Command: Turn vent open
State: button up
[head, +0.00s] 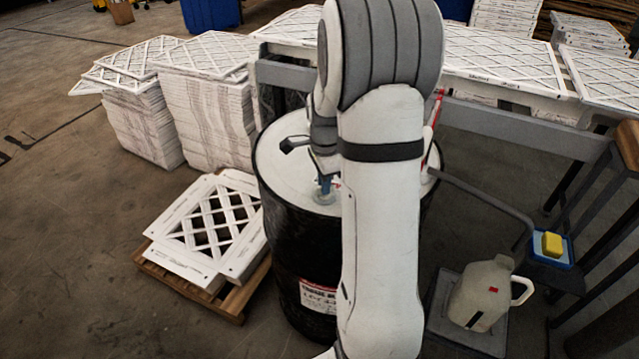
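A black drum (295,255) with a white lid (280,150) stands in the middle, partly behind my arm. A small blue fitting (323,186), which looks like the vent, stands upright on a pale round base on the lid. My gripper (290,145) shows only in part, as a dark finger-like piece left of my wrist, above the lid. It is above and left of the blue fitting and looks apart from it. My arm hides the right part of the lid and the rest of the gripper, so its opening is not clear.
Stacks of white filters (205,115) stand behind left. A pallet (235,298) with filter frames (215,225) is left of the drum. A jug (482,292) and a blue tray (568,262) with a yellow block (551,244) are right. A red part (433,130) shows behind my arm.

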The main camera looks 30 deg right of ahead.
jog(key=o, duration=0.5)
jog(key=shift+s, duration=0.1)
jog(key=shift+c, duration=0.2)
jog(key=shift+d, duration=0.1)
notch_tip(320, 180, up, 8)
jog(key=shift+f, duration=0.1)
jog(key=s+a+r+n+t, duration=0.2)
jog(key=s+a+r+n, duration=0.1)
jog(key=s+a+n, duration=1.2)
jog(key=s+n, duration=0.4)
jog(key=shift+a+r+n+t, duration=0.2)
jog(key=shift+a+n+t, duration=0.05)
jog(key=shift+n+t, duration=0.05)
